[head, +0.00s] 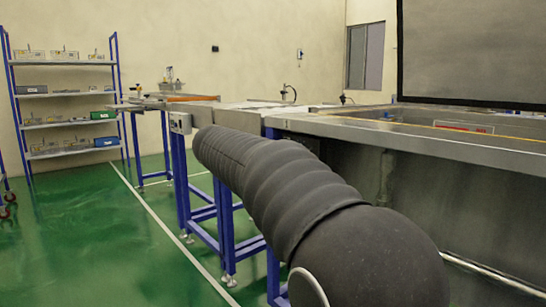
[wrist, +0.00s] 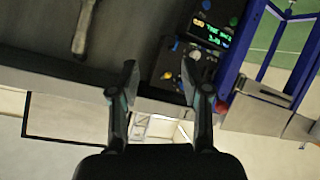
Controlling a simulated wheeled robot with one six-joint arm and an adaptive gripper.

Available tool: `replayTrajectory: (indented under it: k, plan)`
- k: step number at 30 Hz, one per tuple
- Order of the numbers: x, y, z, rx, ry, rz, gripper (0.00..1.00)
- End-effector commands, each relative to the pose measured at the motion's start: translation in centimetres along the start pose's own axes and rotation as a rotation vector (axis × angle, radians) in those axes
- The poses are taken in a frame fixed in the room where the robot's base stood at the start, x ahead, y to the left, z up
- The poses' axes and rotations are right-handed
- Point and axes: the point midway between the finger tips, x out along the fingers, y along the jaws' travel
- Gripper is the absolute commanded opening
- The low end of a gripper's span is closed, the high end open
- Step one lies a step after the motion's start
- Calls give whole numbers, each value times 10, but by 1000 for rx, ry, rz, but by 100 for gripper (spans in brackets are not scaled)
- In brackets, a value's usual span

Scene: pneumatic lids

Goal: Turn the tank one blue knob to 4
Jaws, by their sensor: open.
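A dark control panel (wrist: 212,38) with green lit text shows at the upper right of the wrist view. Small blue spots on it look like knobs, one of them (wrist: 206,5) at the top edge. Which one belongs to tank one, and its setting, are too small to read. My gripper (wrist: 160,72) is open and empty, its right fingertip overlapping the panel's lower left in the picture. I cannot tell whether it touches. In the head view my arm hides the gripper.
A long metal tank (head: 420,140) on blue legs runs along the right. A small grey box (head: 180,122) with buttons sits on the nearer frame's end. Shelves (head: 65,95) with bins stand at the back left. The green floor (head: 80,230) at left is clear.

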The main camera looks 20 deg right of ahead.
Motion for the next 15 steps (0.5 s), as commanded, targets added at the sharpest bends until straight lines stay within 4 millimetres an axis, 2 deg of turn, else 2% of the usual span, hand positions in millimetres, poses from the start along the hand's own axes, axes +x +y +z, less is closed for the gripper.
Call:
replayTrajectory:
  k: [1,6,11,15]
  plan:
    - [10,-20,-9,38,48,37,47]
    - [23,-59,-50,196,225,143,47]
    - [26,-85,-72,313,360,196,47]
    - [25,-95,-82,369,423,215,47]
